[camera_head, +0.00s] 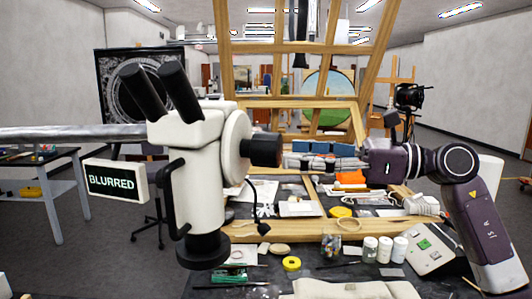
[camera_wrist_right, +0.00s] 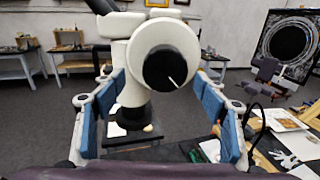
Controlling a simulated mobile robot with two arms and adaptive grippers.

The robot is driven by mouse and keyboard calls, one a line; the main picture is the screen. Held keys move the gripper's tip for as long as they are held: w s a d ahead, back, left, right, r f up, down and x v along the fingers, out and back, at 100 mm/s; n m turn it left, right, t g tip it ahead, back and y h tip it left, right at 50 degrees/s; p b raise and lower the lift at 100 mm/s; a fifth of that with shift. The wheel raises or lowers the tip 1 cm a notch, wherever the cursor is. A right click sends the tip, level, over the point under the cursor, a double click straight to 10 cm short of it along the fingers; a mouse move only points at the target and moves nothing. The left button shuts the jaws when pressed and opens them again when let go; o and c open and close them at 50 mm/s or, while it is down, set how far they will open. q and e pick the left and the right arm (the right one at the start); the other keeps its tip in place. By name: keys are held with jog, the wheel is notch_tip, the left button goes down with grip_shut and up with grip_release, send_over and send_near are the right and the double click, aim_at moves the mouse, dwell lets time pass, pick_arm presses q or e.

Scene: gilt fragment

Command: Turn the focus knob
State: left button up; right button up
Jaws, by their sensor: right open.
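The white microscope (camera_head: 205,165) with black eyepieces stands at left of centre in the head view. Its black focus knob (camera_head: 265,150) sticks out to the right from a round white housing. In the right wrist view the focus knob (camera_wrist_right: 172,68) faces me, with a white line slanting to the lower right. A sign (camera_head: 116,181) on the microscope reads "BLURRED". My right gripper (camera_head: 298,155) is open, just right of the knob, and apart from it. In the wrist view its blue-padded fingers (camera_wrist_right: 163,90) stand on either side of the knob's line, empty. My left gripper is not in view.
The dark worktable (camera_head: 330,273) below holds white jars (camera_head: 384,250), a yellow tape roll (camera_head: 291,263), a grey control box (camera_head: 432,248) and papers. A wooden easel frame (camera_head: 300,103) rises behind. A thin cable hangs below the knob.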

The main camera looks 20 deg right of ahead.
aim_at(280, 153)
jog(key=x, duration=0.2)
jog(key=p+x, duration=0.1)
jog(key=x, duration=0.1)
jog(key=p+x, duration=0.1)
jog(key=shift+w+a, duration=0.1)
jog(key=shift+w, duration=0.5)
jog(key=shift+a+p, duration=0.3)
jog(key=shift+a, duration=0.05)
jog(key=shift+w+a+f, duration=0.1)
jog(key=shift+w+f, duration=0.1)
jog(key=c, duration=1.2)
jog(key=shift+o, duration=0.2)
jog(key=shift+r+m+p, duration=0.1)
jog(key=shift+m+p, duration=0.25)
jog(key=shift+m, duration=1.05)
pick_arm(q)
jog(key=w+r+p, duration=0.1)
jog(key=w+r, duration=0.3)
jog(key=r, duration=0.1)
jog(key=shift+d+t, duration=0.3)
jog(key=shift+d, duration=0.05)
pick_arm(e)
jog(key=shift+s+a+m, duration=0.1)
jog(key=shift+m, duration=1.4)
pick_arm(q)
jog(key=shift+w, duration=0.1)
